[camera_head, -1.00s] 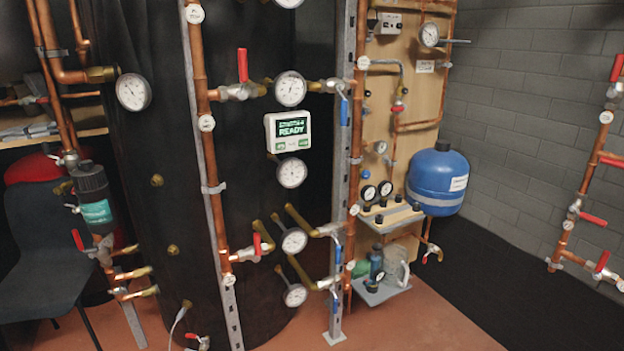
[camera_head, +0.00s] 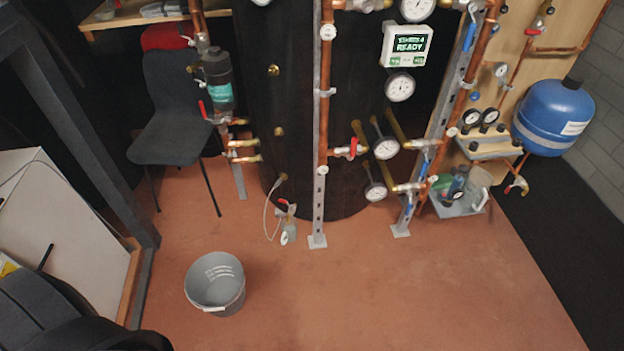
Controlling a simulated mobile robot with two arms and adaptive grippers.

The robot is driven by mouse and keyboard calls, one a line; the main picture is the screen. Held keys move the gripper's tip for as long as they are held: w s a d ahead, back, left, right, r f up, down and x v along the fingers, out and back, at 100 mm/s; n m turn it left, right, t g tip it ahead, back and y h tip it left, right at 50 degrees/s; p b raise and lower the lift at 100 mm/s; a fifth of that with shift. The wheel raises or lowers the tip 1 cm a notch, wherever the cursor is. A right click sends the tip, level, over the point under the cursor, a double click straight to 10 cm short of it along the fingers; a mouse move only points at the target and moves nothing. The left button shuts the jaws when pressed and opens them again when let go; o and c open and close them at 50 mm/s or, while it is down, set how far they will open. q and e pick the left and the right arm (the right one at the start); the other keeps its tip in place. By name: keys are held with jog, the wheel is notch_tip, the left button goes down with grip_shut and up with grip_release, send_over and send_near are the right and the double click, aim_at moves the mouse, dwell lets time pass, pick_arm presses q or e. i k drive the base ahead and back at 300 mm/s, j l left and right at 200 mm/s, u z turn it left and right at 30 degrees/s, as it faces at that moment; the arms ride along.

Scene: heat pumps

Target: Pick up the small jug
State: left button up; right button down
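A small clear jug (camera_head: 480,184) stands on a low grey shelf (camera_head: 448,210) at the right, beside the copper pipes and beneath the panel with gauges. A green item and a dark bottle (camera_head: 457,187) stand close to its left on the same shelf. Neither of my grippers shows in the head view.
A grey bucket (camera_head: 215,284) stands on the open red-brown floor. A black chair (camera_head: 177,138) is at the left. A metal upright (camera_head: 318,200) and copper pipes with valves stand before the black tank. A blue vessel (camera_head: 552,117) hangs above right of the jug.

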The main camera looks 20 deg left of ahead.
aim_at(287, 234)
jog(key=u, duration=0.95)
jog(key=i+j+z, duration=0.1)
jog(key=i, duration=0.2)
jog(key=i+j+z, duration=0.15)
jog(key=i, duration=0.15)
